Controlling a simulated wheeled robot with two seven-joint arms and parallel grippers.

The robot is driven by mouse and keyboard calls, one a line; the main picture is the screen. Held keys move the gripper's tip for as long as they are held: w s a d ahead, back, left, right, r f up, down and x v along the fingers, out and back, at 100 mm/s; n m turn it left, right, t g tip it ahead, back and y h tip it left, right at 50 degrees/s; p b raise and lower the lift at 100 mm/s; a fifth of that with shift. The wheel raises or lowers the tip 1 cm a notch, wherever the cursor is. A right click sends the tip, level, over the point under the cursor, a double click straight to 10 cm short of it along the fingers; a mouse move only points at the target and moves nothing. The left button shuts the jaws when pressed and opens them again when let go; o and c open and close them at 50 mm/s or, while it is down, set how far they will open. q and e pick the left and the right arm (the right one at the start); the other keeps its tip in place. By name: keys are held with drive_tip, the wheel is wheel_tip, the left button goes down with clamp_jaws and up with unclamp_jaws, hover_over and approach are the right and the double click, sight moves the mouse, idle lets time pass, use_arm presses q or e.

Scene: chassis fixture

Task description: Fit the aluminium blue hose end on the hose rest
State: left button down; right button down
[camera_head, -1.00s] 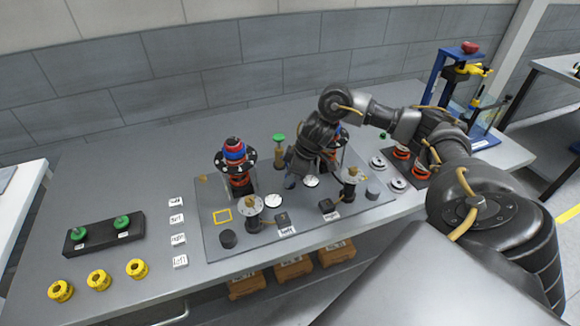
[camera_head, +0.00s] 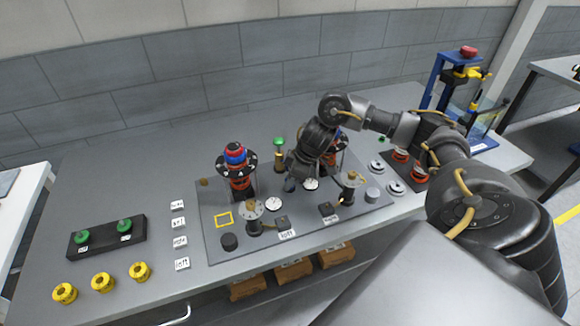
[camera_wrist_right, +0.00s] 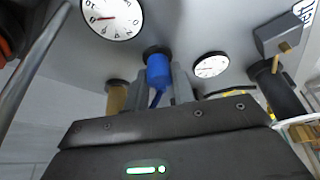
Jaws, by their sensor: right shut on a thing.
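My right gripper (camera_head: 291,184) is low over the right part of the grey fixture plate (camera_head: 217,248). In the right wrist view its two fingers are closed on the sides of a blue hose end (camera_wrist_right: 159,70). A thin blue tail hangs from the hose end between the fingers. Its far end meets a dark round piece (camera_wrist_right: 156,51) at the plate; I cannot tell whether this is the hose rest or whether the hose end is seated in it. In the head view my gripper mostly hides this spot. My left gripper is not in view.
White dials (camera_head: 273,204) lie beside my gripper, and a brass post with a green cap (camera_head: 279,156) stands behind it. A red and blue spring strut (camera_head: 237,172) is to the left. Black-based posts (camera_head: 254,222) stand in front. The table's left part has free room.

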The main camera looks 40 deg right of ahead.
drive_tip(key=shift+f, duration=0.15)
idle(0.4)
drive_tip(key=c, duration=1.1)
unclamp_jaws()
wheel_tip(320, 180, up, 7)
drive_tip(key=p, duration=0.8)
